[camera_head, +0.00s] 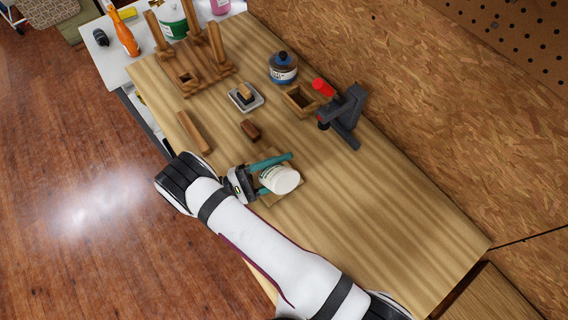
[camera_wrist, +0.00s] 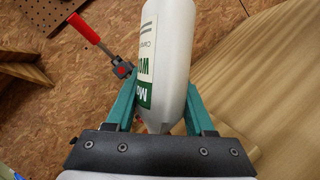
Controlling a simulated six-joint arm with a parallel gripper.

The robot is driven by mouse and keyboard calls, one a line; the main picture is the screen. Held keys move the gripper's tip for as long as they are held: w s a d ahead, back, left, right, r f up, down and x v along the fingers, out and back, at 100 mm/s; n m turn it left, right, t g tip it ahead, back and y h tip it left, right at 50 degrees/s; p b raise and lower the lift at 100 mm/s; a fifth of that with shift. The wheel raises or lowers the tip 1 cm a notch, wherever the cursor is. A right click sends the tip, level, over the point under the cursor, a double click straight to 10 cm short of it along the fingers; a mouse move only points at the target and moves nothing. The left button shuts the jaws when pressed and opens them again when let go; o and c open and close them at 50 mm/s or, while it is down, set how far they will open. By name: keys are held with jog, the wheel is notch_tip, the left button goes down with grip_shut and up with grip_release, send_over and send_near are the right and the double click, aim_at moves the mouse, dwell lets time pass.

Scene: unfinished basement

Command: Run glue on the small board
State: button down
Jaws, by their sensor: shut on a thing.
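My gripper (camera_head: 277,172) has teal fingers and is shut on a white glue bottle (camera_head: 281,180) with a green and white label. In the wrist view the bottle (camera_wrist: 172,60) lies between the two fingers (camera_wrist: 160,90), and it narrows toward the palm. In the head view I see its round white end, so it is tilted or upended. A small light-wood board (camera_head: 268,199) lies on the bench under the bottle, mostly hidden by the bottle and my gripper. I cannot tell whether the nozzle touches the board, and no glue shows on its visible part.
On the workbench (camera_head: 385,215) stand a red-handled clamp (camera_head: 346,116), a wooden box (camera_head: 294,106), a blue jar (camera_head: 283,73), a small tray (camera_head: 258,101), a brown block (camera_head: 250,131), a wooden strip (camera_head: 194,132) and a legged wooden piece (camera_head: 208,77). The front right is clear.

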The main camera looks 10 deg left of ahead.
jog(key=shift+d+f, duration=0.1)
jog(key=shift+f, duration=0.25)
jog(key=shift+s+d, duration=1.45)
jog(key=shift+s, duration=0.1)
jog(key=shift+r, duration=0.1)
notch_tip(320, 180, up, 13)
dwell(0.7)
